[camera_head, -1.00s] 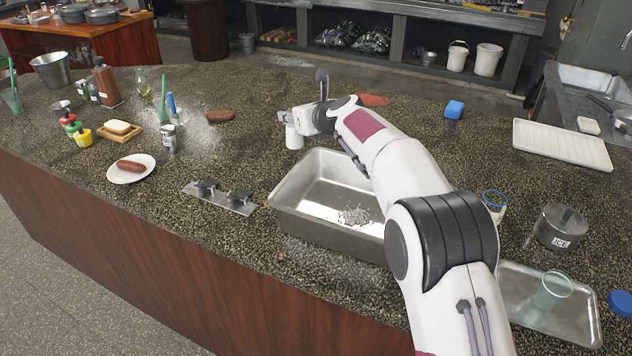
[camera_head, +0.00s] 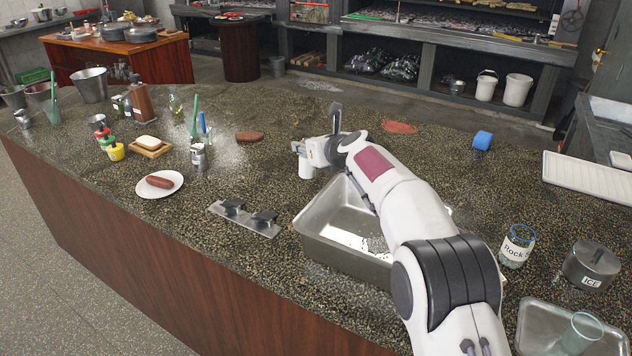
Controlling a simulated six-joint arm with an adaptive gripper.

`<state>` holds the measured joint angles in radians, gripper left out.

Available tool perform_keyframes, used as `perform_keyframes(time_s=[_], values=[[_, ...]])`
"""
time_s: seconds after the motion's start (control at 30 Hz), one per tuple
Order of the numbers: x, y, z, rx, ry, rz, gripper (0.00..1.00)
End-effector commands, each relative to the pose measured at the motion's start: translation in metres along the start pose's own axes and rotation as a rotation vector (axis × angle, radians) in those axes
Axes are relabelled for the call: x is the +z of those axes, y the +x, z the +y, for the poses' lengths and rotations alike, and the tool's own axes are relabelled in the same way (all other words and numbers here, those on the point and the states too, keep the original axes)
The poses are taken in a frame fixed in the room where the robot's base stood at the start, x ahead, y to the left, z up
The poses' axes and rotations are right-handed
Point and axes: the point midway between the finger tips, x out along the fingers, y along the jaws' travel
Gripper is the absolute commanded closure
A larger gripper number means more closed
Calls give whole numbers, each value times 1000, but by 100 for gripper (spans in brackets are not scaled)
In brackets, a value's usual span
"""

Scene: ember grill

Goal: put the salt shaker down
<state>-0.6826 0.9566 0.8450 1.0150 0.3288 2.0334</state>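The salt shaker (camera_head: 306,169) looks like a small plain white cylinder, roughly upright, just left of the metal basin. My gripper (camera_head: 301,149) reaches leftward and appears shut around its upper part, which the fingers hide. The base of the shaker is low over the counter; I cannot tell whether it touches. A pale dusting of salt lies on the counter around a piece of meat (camera_head: 249,137), to the left of the gripper.
The metal basin (camera_head: 318,232) lies under my arm. Bare counter surrounds the shaker.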

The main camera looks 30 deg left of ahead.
Motion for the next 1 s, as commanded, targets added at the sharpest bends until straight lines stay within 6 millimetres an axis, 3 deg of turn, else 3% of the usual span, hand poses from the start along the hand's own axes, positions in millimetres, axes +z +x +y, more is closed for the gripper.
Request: perform_keyframes(time_s=[0.5, 1.0], values=[[-37, 15, -1, -2, 2, 0, 99], [-43, 18, 0, -2, 0, -2, 99]])
